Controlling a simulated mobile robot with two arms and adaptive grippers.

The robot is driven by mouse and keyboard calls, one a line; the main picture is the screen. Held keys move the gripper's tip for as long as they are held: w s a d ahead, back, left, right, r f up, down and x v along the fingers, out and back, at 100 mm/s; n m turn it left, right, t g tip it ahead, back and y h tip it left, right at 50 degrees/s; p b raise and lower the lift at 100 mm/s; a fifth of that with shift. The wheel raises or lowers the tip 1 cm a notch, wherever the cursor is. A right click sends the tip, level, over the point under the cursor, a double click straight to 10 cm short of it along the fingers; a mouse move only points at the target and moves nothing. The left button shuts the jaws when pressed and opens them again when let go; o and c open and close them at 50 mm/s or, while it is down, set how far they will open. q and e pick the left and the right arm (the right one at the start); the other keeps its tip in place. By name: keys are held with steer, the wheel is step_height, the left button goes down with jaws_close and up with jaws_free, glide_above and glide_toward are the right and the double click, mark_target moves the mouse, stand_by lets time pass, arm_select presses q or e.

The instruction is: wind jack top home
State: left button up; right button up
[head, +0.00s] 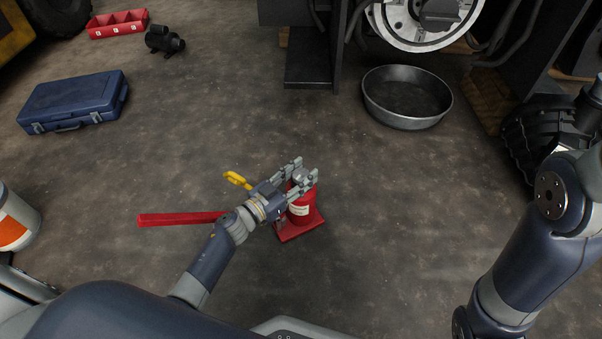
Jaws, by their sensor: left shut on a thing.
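A red bottle jack (301,212) with a pale label stands upright on its red base on the floor, in the middle of the head view. My left gripper (304,173) reaches in from the left and is shut on the jack's grey top (300,177), one finger on each side of it. The fingers hide part of the top and the jack's upper body. A red bar (180,219) runs out to the left of the jack, partly behind my left wrist. My right arm shows at the right edge; its gripper is not visible.
A yellow hooked part (236,179) shows beside my left gripper. A round metal pan (406,97) lies on the floor behind, near the dark forklift frame (310,70). A blue case (73,101) and a red tray (118,24) lie left. Floor around the jack is mostly clear.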

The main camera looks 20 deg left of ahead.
mark_target(294, 179)
arm_select(q)
steer(key=shift+m+g+h, duration=0.4)
steer(key=shift+m+h, duration=0.2)
steer(key=shift+h, duration=0.2)
steer(key=o, duration=1.1)
steer(key=shift+v, duration=3.8)
